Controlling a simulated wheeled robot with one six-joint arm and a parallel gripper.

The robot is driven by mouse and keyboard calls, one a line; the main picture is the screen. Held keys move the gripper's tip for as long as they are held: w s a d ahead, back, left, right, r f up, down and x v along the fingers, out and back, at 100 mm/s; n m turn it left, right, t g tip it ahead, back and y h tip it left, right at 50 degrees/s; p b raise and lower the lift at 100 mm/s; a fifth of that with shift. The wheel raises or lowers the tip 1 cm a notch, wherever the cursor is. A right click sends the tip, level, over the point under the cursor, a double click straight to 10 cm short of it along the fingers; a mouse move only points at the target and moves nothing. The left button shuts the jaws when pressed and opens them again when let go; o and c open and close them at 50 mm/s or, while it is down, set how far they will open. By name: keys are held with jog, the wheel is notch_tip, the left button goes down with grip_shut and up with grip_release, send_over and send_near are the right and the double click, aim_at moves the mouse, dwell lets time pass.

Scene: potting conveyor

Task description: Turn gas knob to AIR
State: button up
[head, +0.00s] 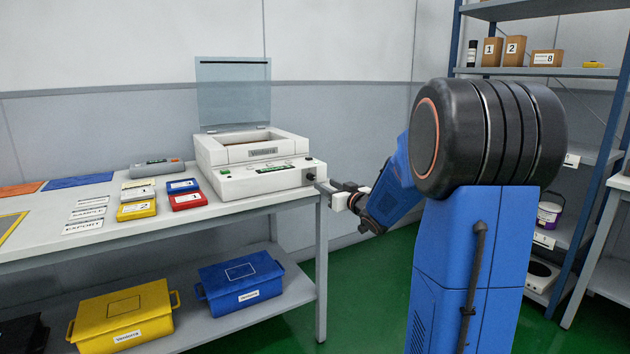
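A white machine (247,178) with its clear lid (233,92) raised stands at the right end of the table. A small dark knob (309,174) sits at the right of its front panel. I cannot read any AIR mark or the knob's setting.
Yellow (136,211), red (188,201) and blue (182,186) cases and several label plates lie left of the machine. A grey device (157,168) lies behind them. Yellow (122,313) and blue (240,282) bins stand on the lower shelf. A storage rack (541,73) stands at right.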

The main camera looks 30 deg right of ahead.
aim_at(312, 177)
jog(key=w, duration=0.8)
jog(key=shift+w+a, duration=0.15)
jog(key=shift+w, duration=0.15)
grip_shut()
